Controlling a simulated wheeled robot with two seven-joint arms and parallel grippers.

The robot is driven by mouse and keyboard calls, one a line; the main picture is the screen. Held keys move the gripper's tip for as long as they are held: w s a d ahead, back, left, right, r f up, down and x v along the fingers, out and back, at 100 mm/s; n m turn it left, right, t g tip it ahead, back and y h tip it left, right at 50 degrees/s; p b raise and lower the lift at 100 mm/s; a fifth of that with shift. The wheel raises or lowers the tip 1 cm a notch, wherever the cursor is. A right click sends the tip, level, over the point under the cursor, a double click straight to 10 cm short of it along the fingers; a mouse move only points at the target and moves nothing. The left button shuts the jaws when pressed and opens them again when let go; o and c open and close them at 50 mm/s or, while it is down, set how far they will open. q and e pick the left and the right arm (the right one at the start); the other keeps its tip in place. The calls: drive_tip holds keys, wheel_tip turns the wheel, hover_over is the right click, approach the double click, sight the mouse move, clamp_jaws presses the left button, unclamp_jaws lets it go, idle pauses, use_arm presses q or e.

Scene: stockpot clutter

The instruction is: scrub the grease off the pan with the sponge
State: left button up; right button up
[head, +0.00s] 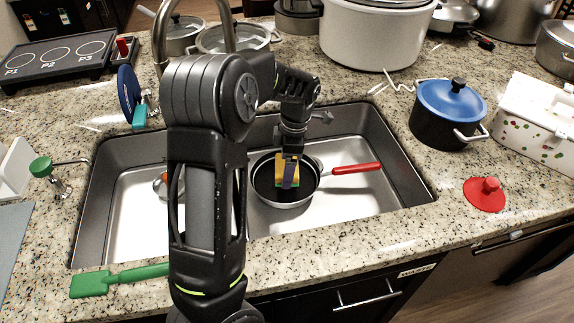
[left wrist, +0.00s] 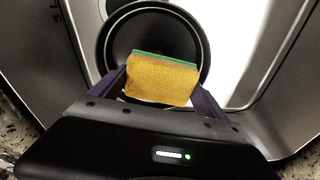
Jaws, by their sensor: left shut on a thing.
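A dark pan (head: 283,194) with a red handle (head: 356,169) sits in the right-hand part of the sink. My left gripper (head: 290,172) reaches down over the pan and is shut on a yellow sponge (head: 281,168) with a green side. In the left wrist view the sponge (left wrist: 162,80) is between the two fingers, in front of the pan's dark inside (left wrist: 150,30). I cannot tell whether the sponge touches the pan floor. No grease can be made out. My right gripper is not in view.
The steel sink (head: 400,195) has raised walls around the pan. A black pot with a blue lid (head: 449,105), a red lid (head: 484,196) and a white pot (head: 372,35) stand on the counter. A green spatula (head: 118,279) lies along the front edge. The faucet rises behind my arm.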

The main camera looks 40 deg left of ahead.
use_arm(q)
drive_tip(key=shift+r+p, duration=1.15)
drive_tip(key=shift+r, duration=0.35)
